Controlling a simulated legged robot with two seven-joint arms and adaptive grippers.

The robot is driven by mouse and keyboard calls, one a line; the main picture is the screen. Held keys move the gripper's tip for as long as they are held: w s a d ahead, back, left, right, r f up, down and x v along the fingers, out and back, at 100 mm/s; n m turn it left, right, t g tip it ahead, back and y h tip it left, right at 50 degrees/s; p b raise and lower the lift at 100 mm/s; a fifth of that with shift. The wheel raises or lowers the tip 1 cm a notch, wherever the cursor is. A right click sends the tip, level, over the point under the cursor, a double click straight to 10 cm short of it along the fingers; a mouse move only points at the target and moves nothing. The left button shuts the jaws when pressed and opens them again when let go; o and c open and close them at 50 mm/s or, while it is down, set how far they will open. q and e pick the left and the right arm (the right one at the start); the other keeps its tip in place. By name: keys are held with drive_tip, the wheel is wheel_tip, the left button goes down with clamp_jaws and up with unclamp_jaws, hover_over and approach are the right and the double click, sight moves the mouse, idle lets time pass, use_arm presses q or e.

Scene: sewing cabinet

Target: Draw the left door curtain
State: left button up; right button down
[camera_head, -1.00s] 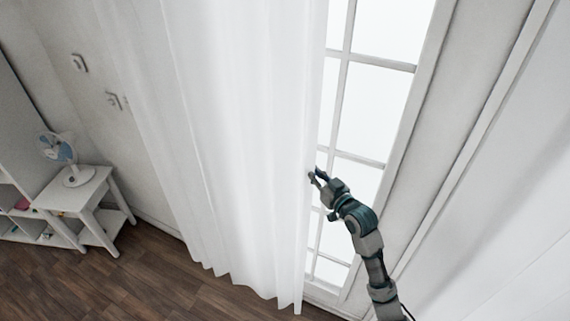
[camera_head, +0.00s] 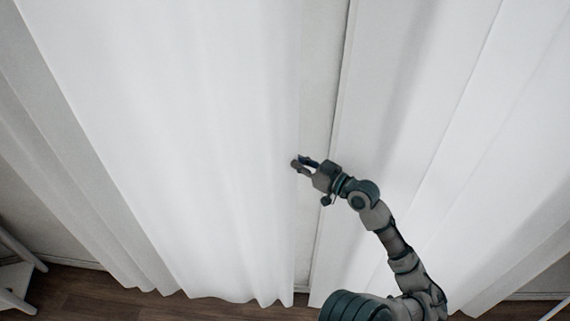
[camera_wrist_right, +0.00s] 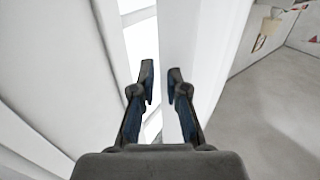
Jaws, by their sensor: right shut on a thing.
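The left door curtain (camera_head: 190,130) is a white pleated sheet that fills the left and middle of the head view, with its hem just above the floor. My right gripper (camera_head: 298,163) is at the curtain's right edge and shut on it. In the right wrist view the two fingers of the gripper (camera_wrist_right: 161,82) stand a little apart, with white fabric (camera_wrist_right: 180,35) between and beyond them. Another white curtain (camera_head: 400,110) hangs on the right, behind my right arm. My left gripper is not in view.
A narrow strip of pale door frame (camera_head: 318,90) shows between the two curtains. Dark wooden floor (camera_head: 110,300) lies below the hems. Part of a white side table (camera_head: 18,275) stands at the lower left.

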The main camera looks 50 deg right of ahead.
drive_tip(key=shift+s+d+r, duration=0.15)
drive_tip(key=shift+s+d, duration=0.1)
drive_tip(key=shift+d, duration=0.05)
drive_tip(key=c, duration=1.2)
unclamp_jaws()
drive_tip(key=shift+s, duration=0.1)
drive_tip(key=shift+s+d, duration=0.2)
drive_tip(key=shift+s+d+f, duration=0.1)
drive_tip(key=shift+s, duration=2.95)
drive_tip(key=shift+s+d+f, duration=0.1)
drive_tip(key=shift+s, duration=2.9)
drive_tip(key=shift+a, duration=0.1)
